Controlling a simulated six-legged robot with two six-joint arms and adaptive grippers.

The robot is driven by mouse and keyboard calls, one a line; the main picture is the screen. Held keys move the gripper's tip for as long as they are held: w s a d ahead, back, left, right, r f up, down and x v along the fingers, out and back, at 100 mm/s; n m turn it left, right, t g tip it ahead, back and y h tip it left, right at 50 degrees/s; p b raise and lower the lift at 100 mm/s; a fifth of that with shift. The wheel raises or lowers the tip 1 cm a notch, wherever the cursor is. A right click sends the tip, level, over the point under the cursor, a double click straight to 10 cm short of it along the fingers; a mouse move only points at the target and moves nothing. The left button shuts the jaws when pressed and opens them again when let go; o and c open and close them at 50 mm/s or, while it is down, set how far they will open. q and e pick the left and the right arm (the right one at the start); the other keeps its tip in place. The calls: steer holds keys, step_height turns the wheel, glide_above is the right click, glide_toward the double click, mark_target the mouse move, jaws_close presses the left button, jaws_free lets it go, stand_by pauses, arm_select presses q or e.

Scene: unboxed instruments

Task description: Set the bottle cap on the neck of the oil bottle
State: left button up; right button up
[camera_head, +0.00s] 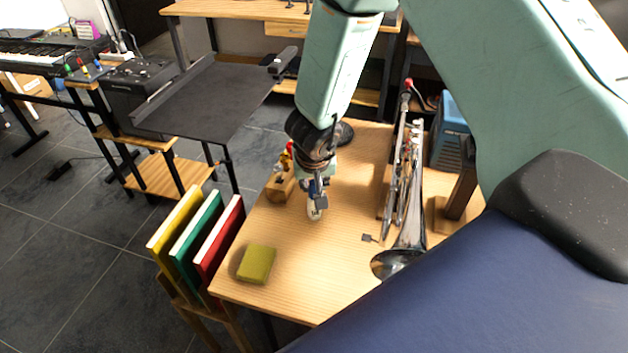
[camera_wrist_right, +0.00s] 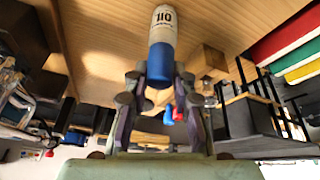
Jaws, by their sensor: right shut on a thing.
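The oil bottle (camera_wrist_right: 162,20) is white with dark lettering. It appears upright on the wooden table; the right wrist view shows it upside down. In the head view its white lower part (camera_head: 314,212) shows just under my right gripper (camera_head: 319,202). The blue bottle cap (camera_wrist_right: 160,64) is in line with the bottle, right against its white part. Whether it is seated on the neck or just over it, I cannot tell; the neck is hidden. My right gripper, also in the wrist view (camera_wrist_right: 160,80), is shut on the cap's upper end. My left gripper is not in view.
A wooden block (camera_head: 279,187) stands close left of the bottle, with small coloured parts near its top. A trumpet (camera_head: 405,200) stands to the right. A yellow-green sponge-like block (camera_head: 256,264) lies near the front. The table (camera_head: 310,275) is clear in front of the bottle.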

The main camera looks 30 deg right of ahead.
steer(key=shift+f, duration=0.5)
stand_by(0.3)
steer(key=o, duration=0.8)
steer(key=v, duration=1.2)
steer(key=shift+w, duration=0.1)
stand_by(0.5)
